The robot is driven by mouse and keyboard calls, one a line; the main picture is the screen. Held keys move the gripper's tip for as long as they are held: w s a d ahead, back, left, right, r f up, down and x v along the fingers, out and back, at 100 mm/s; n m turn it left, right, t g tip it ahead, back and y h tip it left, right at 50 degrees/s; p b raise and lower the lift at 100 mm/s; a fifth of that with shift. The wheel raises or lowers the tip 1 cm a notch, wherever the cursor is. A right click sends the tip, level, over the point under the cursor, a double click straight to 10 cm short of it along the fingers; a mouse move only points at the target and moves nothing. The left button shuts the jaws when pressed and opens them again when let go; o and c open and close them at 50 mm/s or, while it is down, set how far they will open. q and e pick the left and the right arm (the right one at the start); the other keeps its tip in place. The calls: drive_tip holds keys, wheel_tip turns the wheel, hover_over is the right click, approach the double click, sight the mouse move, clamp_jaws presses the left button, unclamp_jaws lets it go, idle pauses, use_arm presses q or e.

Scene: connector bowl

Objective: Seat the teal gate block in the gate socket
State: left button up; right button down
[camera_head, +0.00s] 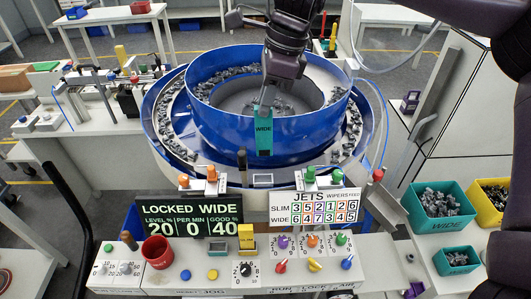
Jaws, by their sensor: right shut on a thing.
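The teal gate block (264,131), marked WIDE, is upright in front of the near blue wall of the bowl (220,118). My right gripper (266,104) reaches down from the top over the bowl and is shut on the block's upper end. I cannot tell whether the block touches the wall or is apart from it. The gate socket is not clearly made out. A small grey-framed piece (263,180) sits just below the block at the bowl's front edge. My left gripper is not in view.
A control panel (220,275) with knobs, buttons and a red cup (157,252) is in front. A LOCKED WIDE display (190,215) and a JETS board (314,207) stand behind it. Teal (468,219) and yellow (485,210) bins of parts are at right. Small posts flank the bowl's front.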

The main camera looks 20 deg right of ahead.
sight(262, 153)
wheel_tip(262, 153, down, 11)
drive_tip(key=shift+f+b, duration=0.1)
drive_tip(key=shift+b, duration=0.35)
drive_tip(key=shift+w+f, duration=0.1)
drive_tip(key=shift+f, duration=0.2)
drive_tip(key=c, duration=1.4)
unclamp_jaws()
drive_tip(key=p+v, duration=0.1)
drive_tip(key=v, duration=1.1)
drive_tip(key=shift+p, duration=0.35)
